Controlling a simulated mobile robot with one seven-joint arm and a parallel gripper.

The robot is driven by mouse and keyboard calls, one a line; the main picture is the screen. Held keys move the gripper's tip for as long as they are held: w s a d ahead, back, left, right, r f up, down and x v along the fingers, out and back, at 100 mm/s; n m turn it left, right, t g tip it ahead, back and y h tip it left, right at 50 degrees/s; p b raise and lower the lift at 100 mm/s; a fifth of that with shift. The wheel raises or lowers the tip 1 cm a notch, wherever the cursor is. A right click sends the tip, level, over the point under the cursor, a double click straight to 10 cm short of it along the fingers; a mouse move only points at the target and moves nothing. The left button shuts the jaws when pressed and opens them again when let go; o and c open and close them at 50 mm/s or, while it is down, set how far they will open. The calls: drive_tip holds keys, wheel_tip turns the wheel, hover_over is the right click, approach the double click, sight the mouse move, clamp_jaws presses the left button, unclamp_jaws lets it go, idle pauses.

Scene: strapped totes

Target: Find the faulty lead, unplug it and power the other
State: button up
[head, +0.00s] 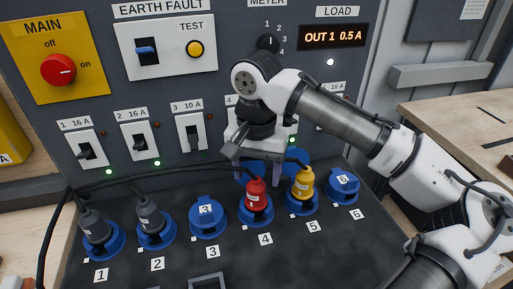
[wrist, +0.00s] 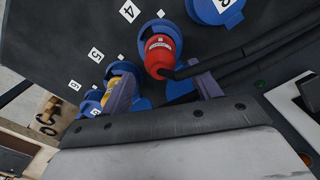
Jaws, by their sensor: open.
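My gripper (head: 260,176) is open just behind the red plug (head: 256,194), which stands upright in socket 4 (head: 257,218). In the wrist view the red plug (wrist: 160,52) lies between and beyond the spread fingers (wrist: 165,88), with no grip on it. A yellow plug (head: 303,184) is in socket 5 (head: 302,210), beside the gripper. Dark plugs are in socket 1 (head: 94,226) and socket 2 (head: 150,214). Socket 3 (head: 207,218) and socket 6 (head: 342,187) have lids down. The load display (head: 333,36) reads OUT 1 0.5 A.
Black leads (head: 140,181) run across the panel behind the plugs. Above are breakers, including breaker 3 (head: 190,131), the red main switch (head: 58,70), the yellow test button (head: 195,49) and the meter dial (head: 267,42). My arm covers breaker 4 and much of breaker 5. A wooden bench (head: 460,120) stands right.

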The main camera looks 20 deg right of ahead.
sight(255, 191)
drive_tip(key=shift+f+p, duration=0.3)
drive_tip(key=shift+f, duration=2.8)
drive_tip(key=c, duration=1.1)
drive_tip(key=shift+w+n+p, duration=0.1)
drive_tip(key=shift+n+p, duration=0.6)
drive_tip(key=shift+n, duration=0.8)
drive_tip(key=shift+c, duration=0.2)
drive_tip(key=shift+a, duration=0.1)
drive_tip(key=shift+n+p, duration=0.35)
drive_tip(key=shift+n, duration=1.15)
drive_tip(key=shift+n+p, duration=0.4)
drive_tip(key=shift+n, duration=1.1)
